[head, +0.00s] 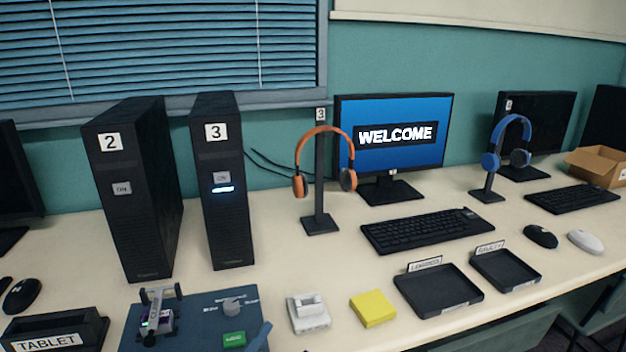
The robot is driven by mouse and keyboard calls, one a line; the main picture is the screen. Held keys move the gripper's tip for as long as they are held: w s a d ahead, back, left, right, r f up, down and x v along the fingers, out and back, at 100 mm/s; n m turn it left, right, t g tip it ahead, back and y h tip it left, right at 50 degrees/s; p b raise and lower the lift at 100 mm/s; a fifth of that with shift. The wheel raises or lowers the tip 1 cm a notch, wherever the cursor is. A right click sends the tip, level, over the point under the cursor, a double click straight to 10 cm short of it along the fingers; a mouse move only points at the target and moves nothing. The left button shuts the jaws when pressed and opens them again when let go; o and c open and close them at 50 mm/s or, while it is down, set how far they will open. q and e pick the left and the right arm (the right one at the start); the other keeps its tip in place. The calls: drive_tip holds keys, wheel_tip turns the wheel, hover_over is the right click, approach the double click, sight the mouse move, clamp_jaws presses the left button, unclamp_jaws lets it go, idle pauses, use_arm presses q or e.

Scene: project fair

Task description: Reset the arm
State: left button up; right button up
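Neither of my grippers shows in the head view, and I see no part of my arms that I can be sure of. Whether the grippers are open or shut is hidden. The long table (275,275) in front of me holds computers and small items. A dark blue board (203,338) lies at its front left, with a small grey and purple device (158,312), a grey knob (233,306) and a green block (234,340) on it.
Black towers marked 2 (135,200) and 3 (225,190) stand upright at left. Orange headphones (298,187) and blue headphones (489,161) hang on stands. A WELCOME monitor (395,165), a keyboard (425,232), two trays (455,298) and a yellow block (373,308) occupy the middle and right.

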use_arm(q)
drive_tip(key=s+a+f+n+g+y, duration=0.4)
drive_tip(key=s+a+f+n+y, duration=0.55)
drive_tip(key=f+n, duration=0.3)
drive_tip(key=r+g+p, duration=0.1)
drive_tip(key=p, duration=0.5)
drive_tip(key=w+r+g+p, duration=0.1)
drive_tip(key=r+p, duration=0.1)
drive_tip(key=p, duration=0.3)
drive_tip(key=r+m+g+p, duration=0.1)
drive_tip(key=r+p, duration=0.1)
drive_tip(key=p, duration=0.4)
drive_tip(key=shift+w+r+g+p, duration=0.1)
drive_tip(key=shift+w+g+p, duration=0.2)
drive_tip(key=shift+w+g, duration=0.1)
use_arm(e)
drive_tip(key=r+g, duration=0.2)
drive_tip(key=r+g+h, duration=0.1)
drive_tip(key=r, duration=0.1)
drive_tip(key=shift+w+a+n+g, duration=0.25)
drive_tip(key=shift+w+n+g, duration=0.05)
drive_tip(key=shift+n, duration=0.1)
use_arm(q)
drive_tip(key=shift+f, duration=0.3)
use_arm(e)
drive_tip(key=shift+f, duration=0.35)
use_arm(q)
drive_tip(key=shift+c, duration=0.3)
